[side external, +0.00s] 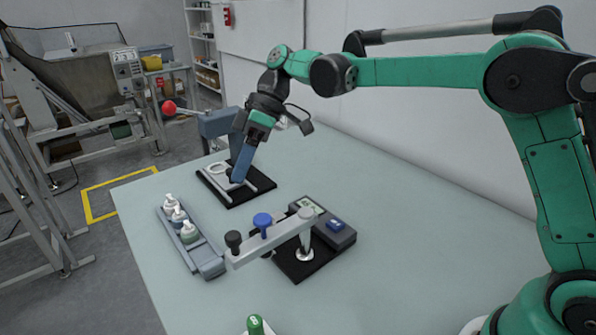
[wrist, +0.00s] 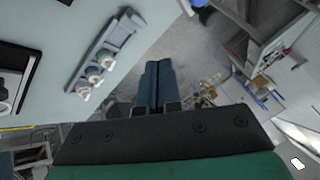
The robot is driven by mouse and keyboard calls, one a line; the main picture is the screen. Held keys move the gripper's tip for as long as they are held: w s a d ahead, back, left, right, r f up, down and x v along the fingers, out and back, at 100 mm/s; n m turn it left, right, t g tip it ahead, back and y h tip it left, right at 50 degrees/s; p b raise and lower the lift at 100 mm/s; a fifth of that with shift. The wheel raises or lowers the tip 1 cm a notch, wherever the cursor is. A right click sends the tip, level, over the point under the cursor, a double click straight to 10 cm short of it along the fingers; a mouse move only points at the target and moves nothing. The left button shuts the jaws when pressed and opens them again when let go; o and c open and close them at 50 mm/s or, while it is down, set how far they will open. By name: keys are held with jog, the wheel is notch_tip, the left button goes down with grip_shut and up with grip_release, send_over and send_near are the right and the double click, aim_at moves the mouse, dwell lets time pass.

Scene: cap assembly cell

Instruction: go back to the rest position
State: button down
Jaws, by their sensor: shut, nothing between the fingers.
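My gripper (side external: 238,176) is in the side external view, above the black plate (side external: 258,180) with a light metal frame at the back of the table. Its blue fingers point down and are tilted. In the wrist view the two fingers (wrist: 158,68) lie side by side, shut, with nothing held. The height of the fingertips over the plate is hard to tell.
A grey tray (side external: 208,264) holds several white-topped bottles. A metal bar stand (side external: 268,243) carries a black and a blue cap. A dark box (side external: 333,232) sits beside it. A green cap (side external: 255,325) is at the front. The right table area is clear.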

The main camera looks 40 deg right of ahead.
jog(key=w+v, duration=0.1)
jog(key=v, duration=0.4)
jog(key=s+d+f+m+t+h, duration=0.3)
jog(key=s+d+m+t, duration=0.1)
jog(key=s, duration=0.3)
jog(key=s+d+f+m+t+h, duration=0.3)
jog(key=s+d+m+t+h, duration=0.1)
jog(key=s+m, duration=0.3)
jog(key=shift+s+d+f+t, duration=0.3)
jog(key=shift+s+d+t, duration=0.1)
jog(key=shift+s+d, duration=0.35)
